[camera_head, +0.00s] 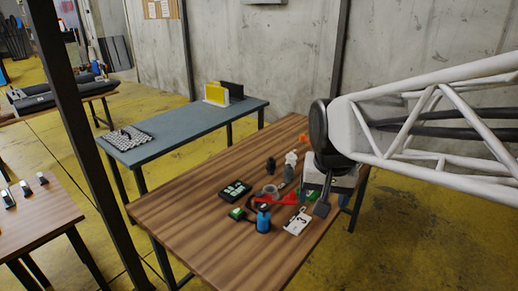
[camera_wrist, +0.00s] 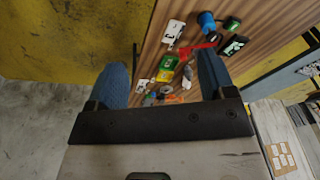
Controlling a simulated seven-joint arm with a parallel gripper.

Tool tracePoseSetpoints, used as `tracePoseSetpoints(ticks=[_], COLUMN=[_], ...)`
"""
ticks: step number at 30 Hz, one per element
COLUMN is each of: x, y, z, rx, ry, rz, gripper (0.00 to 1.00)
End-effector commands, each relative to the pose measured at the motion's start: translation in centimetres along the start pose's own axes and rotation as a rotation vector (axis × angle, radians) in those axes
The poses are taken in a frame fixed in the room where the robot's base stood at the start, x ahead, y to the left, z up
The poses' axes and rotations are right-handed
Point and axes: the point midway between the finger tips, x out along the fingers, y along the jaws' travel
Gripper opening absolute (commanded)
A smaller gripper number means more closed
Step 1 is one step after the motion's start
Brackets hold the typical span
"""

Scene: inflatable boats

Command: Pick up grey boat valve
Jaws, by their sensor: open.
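My gripper (camera_head: 314,198) is over the right edge of the wooden table, pointing down with its fingers apart. In the wrist view the two blue-grey fingers of my gripper (camera_wrist: 162,74) stand wide apart, with nothing held between them. A small grey piece (camera_head: 288,174), which may be the grey boat valve, stands among the clutter left of my gripper. A pale grey piece (camera_wrist: 187,77) shows in the wrist view near the right finger; I cannot tell whether it is the same thing. My arm and fingers hide part of the table's right side.
On the wooden table (camera_head: 180,215) are a blue bottle (camera_head: 263,219), a white number card (camera_head: 297,223), a black case (camera_head: 235,191), a grey ring (camera_head: 271,190) and a red piece (camera_head: 283,199). The table's left part is clear.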

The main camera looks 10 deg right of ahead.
Motion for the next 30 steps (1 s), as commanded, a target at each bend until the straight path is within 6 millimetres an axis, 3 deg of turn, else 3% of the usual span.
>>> tracePoseSetpoints(ticks=[17, 30], x=[2.9, 7.9], y=[-3.1, -5.0], z=[-14.4, -24.8], rx=[0.353, 0.621], ry=[-0.048, -0.079], rz=[0.023, 0.050], gripper=[0.76, 0.76])
